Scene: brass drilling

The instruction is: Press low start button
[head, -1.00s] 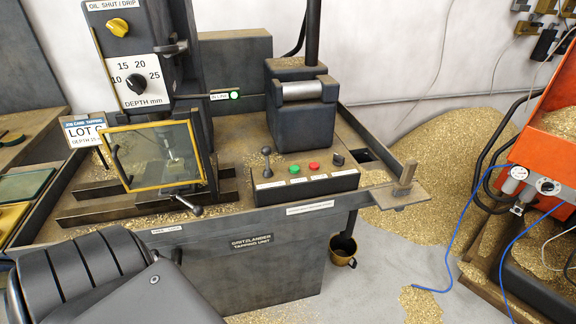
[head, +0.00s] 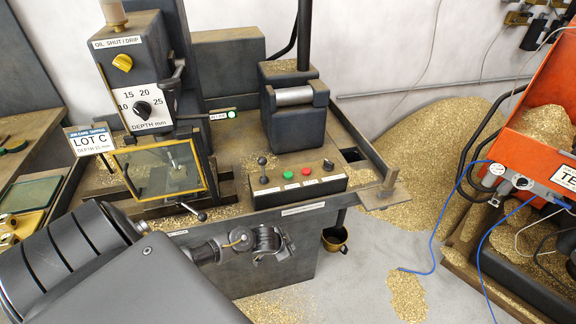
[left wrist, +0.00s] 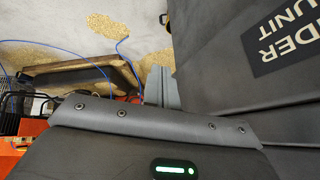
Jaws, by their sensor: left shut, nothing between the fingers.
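The control box (head: 299,190) on the tapping machine's front right has a green button (head: 288,175), a red button (head: 306,171), a small lever (head: 262,162) and a black knob (head: 328,165). The labels under them are too small to read. My left gripper (head: 272,245) is shut and empty, in front of the machine's front panel, lower than the control box and apart from the buttons. In the left wrist view the machine's dark panel (left wrist: 250,70) fills the right side; no button shows there. My right gripper is not in view.
A yellow-framed guard (head: 159,170) and its handle (head: 201,215) stand left of the control box. A metal plate with a post (head: 387,193) juts out right. A brass cup (head: 335,240) hangs below. Brass chips, blue hoses and an orange bin (head: 545,120) lie right.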

